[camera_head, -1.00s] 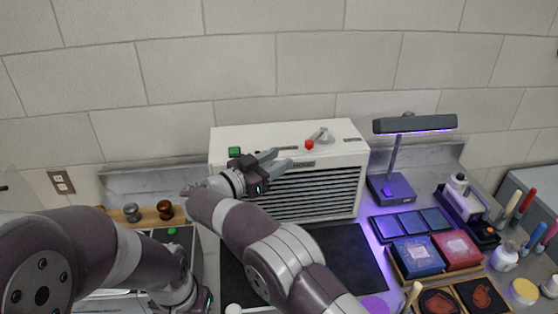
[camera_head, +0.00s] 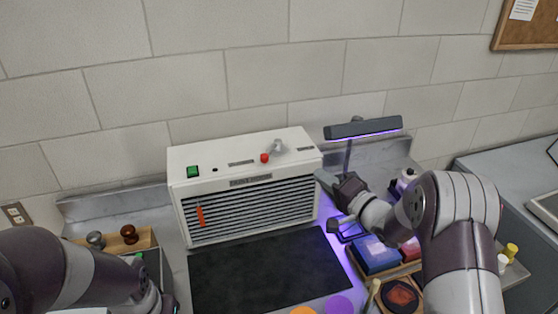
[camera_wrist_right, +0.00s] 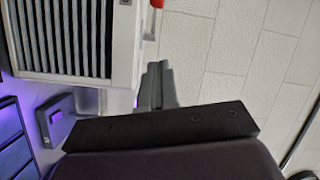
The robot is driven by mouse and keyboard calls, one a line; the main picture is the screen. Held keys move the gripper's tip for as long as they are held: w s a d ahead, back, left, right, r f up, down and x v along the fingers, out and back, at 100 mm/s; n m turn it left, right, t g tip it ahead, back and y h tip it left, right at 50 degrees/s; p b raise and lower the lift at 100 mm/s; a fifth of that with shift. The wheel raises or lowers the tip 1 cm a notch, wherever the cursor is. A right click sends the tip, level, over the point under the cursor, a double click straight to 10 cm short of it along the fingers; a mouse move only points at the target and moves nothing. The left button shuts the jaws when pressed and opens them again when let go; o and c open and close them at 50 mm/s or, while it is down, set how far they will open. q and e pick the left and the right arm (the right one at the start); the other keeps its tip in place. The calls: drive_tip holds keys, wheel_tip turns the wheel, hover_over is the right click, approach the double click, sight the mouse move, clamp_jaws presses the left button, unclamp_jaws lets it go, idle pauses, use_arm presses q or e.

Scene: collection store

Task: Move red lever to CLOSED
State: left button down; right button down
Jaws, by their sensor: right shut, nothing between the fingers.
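The red lever has a round red knob (camera_head: 265,157) on a pale pivot, on top of a white box (camera_head: 215,157) with a slatted front. Part of the red knob also shows at the top edge of the right wrist view (camera_wrist_right: 157,3). My right gripper (camera_head: 323,178) is beside the box's right end, apart from the lever. In the right wrist view its fingers (camera_wrist_right: 158,85) are together with nothing between them. My left arm is at the lower left, and its fingers are cut off by the bottom edge. I cannot read any lever marking.
A green switch (camera_head: 192,171) is on the box's top left. An orange tag (camera_head: 200,216) hangs on the slats. A lamp (camera_head: 362,129) stands behind my right gripper. A dark mat (camera_head: 265,268) lies clear in front. Blue and red boxes (camera_head: 377,255) are at the right.

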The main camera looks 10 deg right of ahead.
drive_tip(key=m, duration=0.2)
drive_tip(key=m+p, duration=0.1)
drive_tip(key=p, duration=0.3)
approach(271, 152)
drive_tip(key=w, duration=0.3)
drive_tip(key=a, duration=0.1)
drive_tip(key=a+p, duration=0.1)
drive_tip(key=a, duration=0.1)
drive_tip(key=shift+a+r, duration=0.2)
drive_tip(key=shift+a, duration=0.1)
drive_tip(key=shift+g, duration=0.3)
drive_tip(key=shift+a+r+b, duration=0.1)
drive_tip(key=shift+a+b, duration=0.2)
drive_tip(key=shift+a, duration=0.5)
